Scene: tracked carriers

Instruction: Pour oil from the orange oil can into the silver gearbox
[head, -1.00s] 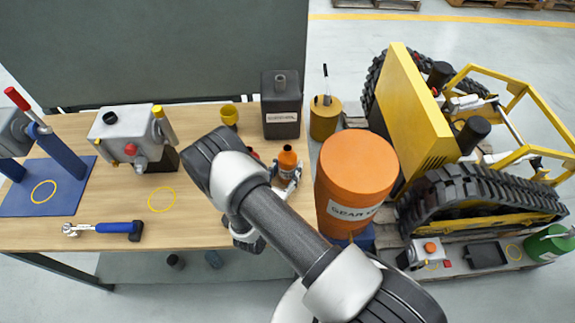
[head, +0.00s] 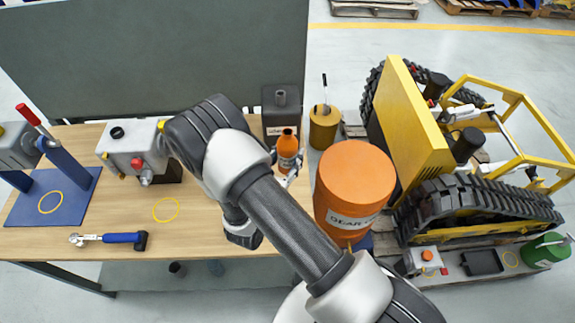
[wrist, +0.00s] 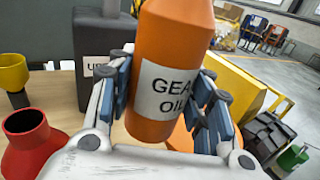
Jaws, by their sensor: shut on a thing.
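The orange oil can (head: 288,146), labelled GEAR OIL, is in my gripper (head: 290,176). In the wrist view the can (wrist: 170,65) stands nearly upright between the two fingers (wrist: 165,105), which press on its sides. Its top is cut off there. In the head view the can is above the right part of the bench, its lower part partly hidden by the fingers. The silver gearbox (head: 130,147) stands on the bench to the left, with a dark round opening on top and a red knob in front. My arm covers its right edge.
A dark container (head: 272,106) stands behind the can. A red funnel (wrist: 30,140) and yellow cup (wrist: 13,75) show in the wrist view. A large orange drum (head: 354,180) stands right of the bench. A blue-handled tool (head: 122,238) lies at the front; bench around the yellow ring is clear.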

